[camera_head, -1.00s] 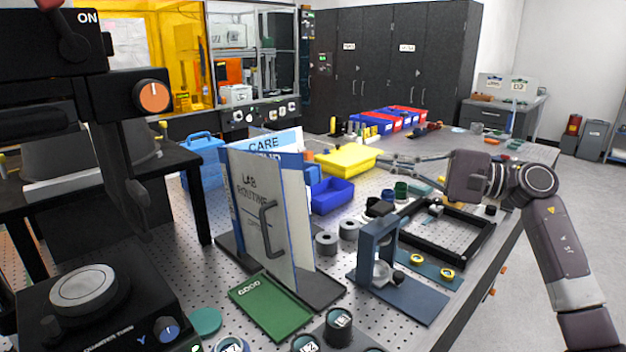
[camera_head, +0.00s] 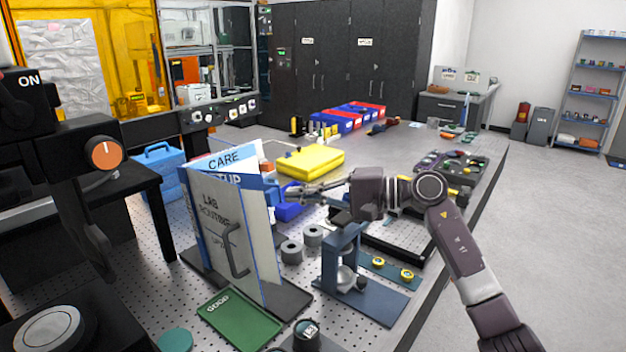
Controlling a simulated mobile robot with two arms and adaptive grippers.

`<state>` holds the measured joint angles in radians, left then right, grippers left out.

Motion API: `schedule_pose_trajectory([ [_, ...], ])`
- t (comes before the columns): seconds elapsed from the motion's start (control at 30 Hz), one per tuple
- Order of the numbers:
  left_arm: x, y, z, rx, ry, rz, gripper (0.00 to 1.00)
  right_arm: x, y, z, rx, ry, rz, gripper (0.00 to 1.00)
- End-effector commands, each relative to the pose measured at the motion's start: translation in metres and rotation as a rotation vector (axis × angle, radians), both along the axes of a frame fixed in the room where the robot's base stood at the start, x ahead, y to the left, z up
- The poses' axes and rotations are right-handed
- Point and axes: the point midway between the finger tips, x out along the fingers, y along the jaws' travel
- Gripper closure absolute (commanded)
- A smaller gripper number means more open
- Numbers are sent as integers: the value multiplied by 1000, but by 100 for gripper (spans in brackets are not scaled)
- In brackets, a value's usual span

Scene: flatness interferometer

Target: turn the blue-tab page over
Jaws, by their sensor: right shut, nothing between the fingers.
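The upright page stand (camera_head: 292,303) is on the perforated bench, left of centre. A light-blue CARE sheet (camera_head: 224,159) rises behind that. My right gripper (camera_head: 288,193) points left with slim fingers shut and empty, just right of the pages' upper right edge. I cannot tell whether it touches a page. My left gripper is out of view.
Grey rings (camera_head: 291,251), a blue bracket fixture (camera_head: 341,262) and a black frame (camera_head: 407,251) stand to the right. A black instrument with an orange knob (camera_head: 105,153) fills the left.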

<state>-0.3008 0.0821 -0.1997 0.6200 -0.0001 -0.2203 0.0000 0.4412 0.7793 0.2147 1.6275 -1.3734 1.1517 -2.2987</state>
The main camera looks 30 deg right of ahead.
Motion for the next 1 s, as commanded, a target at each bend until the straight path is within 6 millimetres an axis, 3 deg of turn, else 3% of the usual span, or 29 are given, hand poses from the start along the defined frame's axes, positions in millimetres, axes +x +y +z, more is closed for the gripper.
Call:
schedule_pose_trajectory([
  [0.2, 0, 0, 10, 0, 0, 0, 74, -7, 12, 1, 2, 1, 1, 100],
  [0.6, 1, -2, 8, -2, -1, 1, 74, -8, 13, 0, 1, 1, 0, 100],
  [0.77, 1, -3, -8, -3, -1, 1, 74, -14, 21, -4, -4, -2, 0, 100],
  [1.0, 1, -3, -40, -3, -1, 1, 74, -29, 48, -5, -4, -3, 0, 100],
])
